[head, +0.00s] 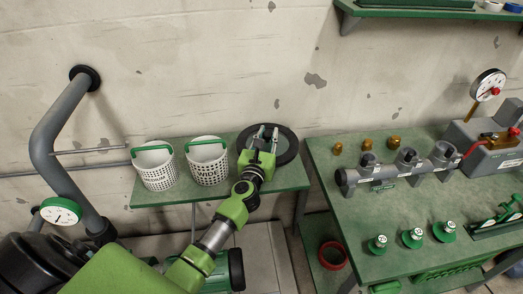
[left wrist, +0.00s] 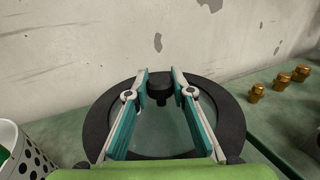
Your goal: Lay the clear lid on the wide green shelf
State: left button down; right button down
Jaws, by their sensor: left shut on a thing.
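The clear lid (head: 291,148) has a dark round rim and a dark knob (left wrist: 160,85). It is over the right part of the green shelf (head: 284,181), close to the wall. My left gripper (head: 265,132) is above the lid, with its fingers shut on the knob in the left wrist view. The lid (left wrist: 232,112) looks about level there. I cannot tell whether its rim touches the shelf, as the gripper hides part of it. My right gripper is not in view.
Two white perforated baskets (head: 156,172) (head: 208,168) with green handles stand on the shelf left of the lid. A green workbench (head: 345,235) with a grey pipe manifold (head: 385,172) and brass fittings (head: 366,144) is to the right. The wall is close behind.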

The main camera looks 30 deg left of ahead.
aim_at(267, 142)
pick_arm(q)
jog(key=shift+f+b, duration=1.35)
jog(key=shift+f, duration=0.6)
jog(key=shift+f, duration=0.15)
jog(key=c, duration=1.8)
grip_release()
jog(key=shift+f, duration=0.1)
jog(key=shift+o, duration=0.2)
